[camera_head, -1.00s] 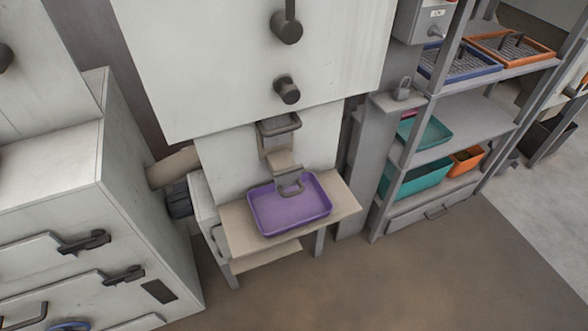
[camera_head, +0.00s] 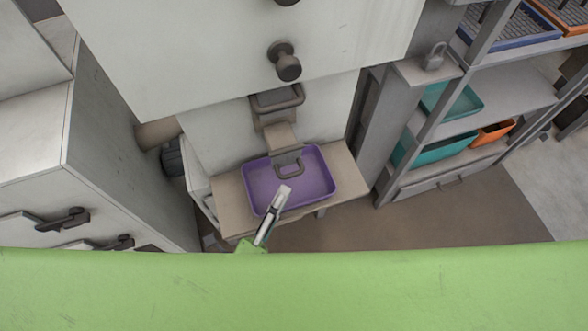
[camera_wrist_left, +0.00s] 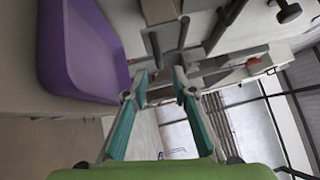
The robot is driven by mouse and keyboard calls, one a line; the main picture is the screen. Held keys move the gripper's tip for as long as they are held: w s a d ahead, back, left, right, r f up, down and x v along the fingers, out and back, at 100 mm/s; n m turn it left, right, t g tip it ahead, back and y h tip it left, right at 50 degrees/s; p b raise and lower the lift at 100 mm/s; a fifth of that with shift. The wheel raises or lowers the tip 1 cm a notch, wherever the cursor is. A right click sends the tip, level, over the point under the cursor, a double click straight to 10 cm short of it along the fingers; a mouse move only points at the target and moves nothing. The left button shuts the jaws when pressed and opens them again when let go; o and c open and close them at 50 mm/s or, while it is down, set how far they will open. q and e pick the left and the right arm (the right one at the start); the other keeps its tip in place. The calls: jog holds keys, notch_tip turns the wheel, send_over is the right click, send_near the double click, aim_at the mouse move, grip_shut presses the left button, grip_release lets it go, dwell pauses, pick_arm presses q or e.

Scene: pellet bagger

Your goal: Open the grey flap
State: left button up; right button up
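The grey flap (camera_head: 286,158) hangs at the lower end of the spout on the white machine, with a dark loop handle on it. It looks closed. A purple tray (camera_head: 255,190) sits on the shelf below the spout; it also shows at the left in the left wrist view (camera_wrist_left: 75,55). My left gripper (camera_head: 284,190) is over the tray's front part, short of the flap's handle in the picture. In the left wrist view its two teal-padded fingers (camera_wrist_left: 160,84) are apart with nothing between them. My right gripper is not in view.
A larger dark handle (camera_head: 278,98) sticks out above the flap, and a dark knob (camera_head: 285,62) is higher up. A grey rack (camera_head: 510,100) with teal and orange bins stands at the right. A white cabinet (camera_head: 110,160) stands at the left.

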aim_at(294, 173)
pick_arm(q)
jog(key=x, duration=0.6)
jog(key=shift+w+d+p, duration=0.1)
jog(key=shift+w+p, duration=0.2)
jog(key=shift+w, duration=0.1)
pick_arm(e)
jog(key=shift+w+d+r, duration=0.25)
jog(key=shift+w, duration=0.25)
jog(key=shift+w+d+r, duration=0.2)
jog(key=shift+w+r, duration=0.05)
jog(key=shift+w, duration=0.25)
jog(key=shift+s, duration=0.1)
pick_arm(q)
grip_shut()
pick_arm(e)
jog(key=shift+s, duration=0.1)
